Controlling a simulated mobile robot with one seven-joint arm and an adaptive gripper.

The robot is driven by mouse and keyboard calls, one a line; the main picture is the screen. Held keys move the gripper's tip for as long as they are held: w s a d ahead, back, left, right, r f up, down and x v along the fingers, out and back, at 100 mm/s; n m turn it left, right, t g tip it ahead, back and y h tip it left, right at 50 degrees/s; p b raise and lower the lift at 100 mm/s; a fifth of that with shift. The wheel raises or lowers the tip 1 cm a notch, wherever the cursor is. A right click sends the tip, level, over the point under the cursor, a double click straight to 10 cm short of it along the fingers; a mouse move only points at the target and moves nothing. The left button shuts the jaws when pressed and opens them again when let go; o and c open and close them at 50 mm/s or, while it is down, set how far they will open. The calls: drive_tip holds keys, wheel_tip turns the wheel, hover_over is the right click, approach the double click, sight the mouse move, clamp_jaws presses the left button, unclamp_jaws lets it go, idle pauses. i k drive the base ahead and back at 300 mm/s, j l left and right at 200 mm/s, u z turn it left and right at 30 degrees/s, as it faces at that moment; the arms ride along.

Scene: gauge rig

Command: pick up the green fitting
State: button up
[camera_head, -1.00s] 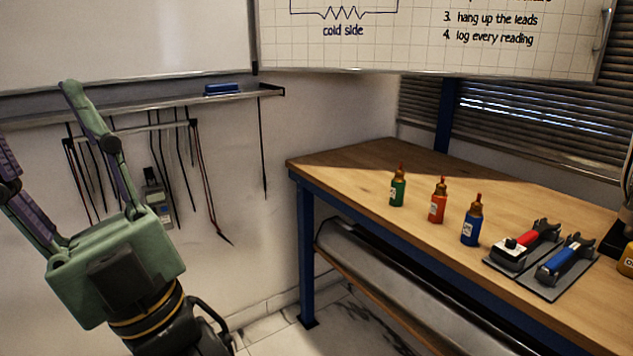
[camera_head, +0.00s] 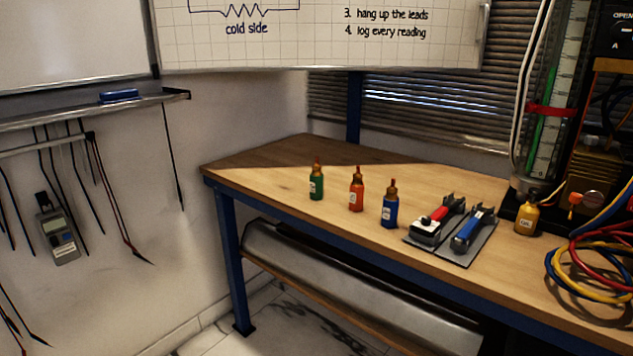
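A small green bottle-shaped piece (camera_head: 316,182) with a pale label, a brass-coloured collar and a red tip stands upright on the wooden bench. It is the leftmost of three alike pieces and the only small green item I see on the bench; I cannot tell for sure that it is the green fitting. An orange-red one (camera_head: 356,193) and a blue one (camera_head: 389,209) stand to its right, apart from it. Nothing touches or covers the green one. My gripper is out of view.
Right of the blue piece, a red-handled tool (camera_head: 437,221) and a blue-handled tool (camera_head: 473,228) lie on grey plates. A yellow bottle (camera_head: 527,216), a gauge column and coiled hoses (camera_head: 590,275) crowd the right. The bench (camera_head: 258,168) is clear left of the green piece.

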sight(316, 177)
drive_tip(key=i+l, duration=0.8)
drive_tip(key=l, duration=0.25)
